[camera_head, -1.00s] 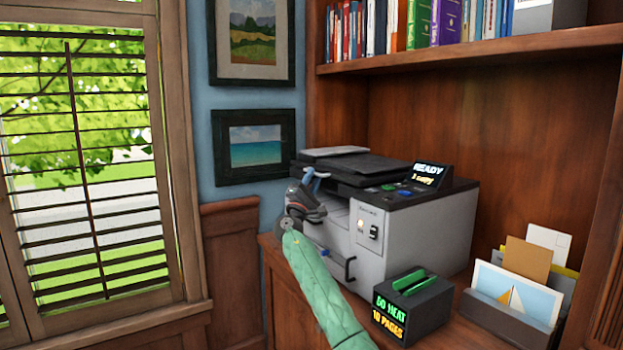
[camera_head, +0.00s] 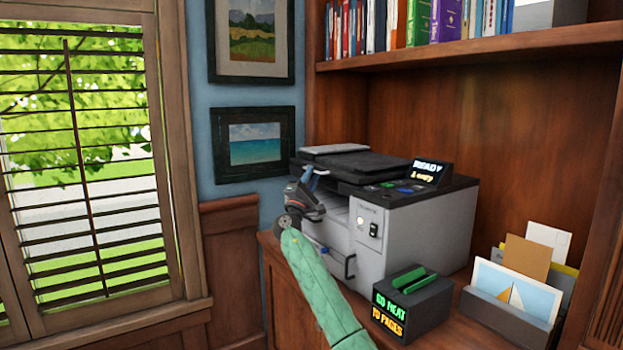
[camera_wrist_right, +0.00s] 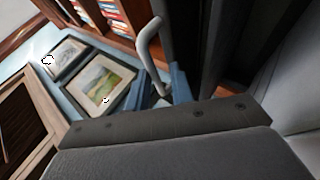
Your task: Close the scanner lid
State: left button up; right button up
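The scanner is the top of a grey and black printer (camera_head: 415,235) on the wooden cabinet. Its dark lid (camera_head: 378,167) lies about flat on top in the head view; whether it is fully down I cannot tell. My right gripper (camera_head: 308,177) is at the printer's left front side, beside the lid's edge. In the right wrist view a pale bent handle (camera_wrist_right: 148,45) comes down between the blue fingers of my right gripper (camera_wrist_right: 162,92). I cannot tell if they pinch it. My left gripper is not in view.
A small box with lit green and orange text (camera_head: 412,303) stands in front of the printer. A letter holder (camera_head: 505,315) with cards is at its right. A bookshelf (camera_head: 480,50) hangs above, and framed pictures (camera_head: 253,145) are on the wall behind.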

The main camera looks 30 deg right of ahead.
jog(key=v, duration=0.7)
jog(key=shift+f, duration=0.2)
jog(key=shift+a, duration=0.1)
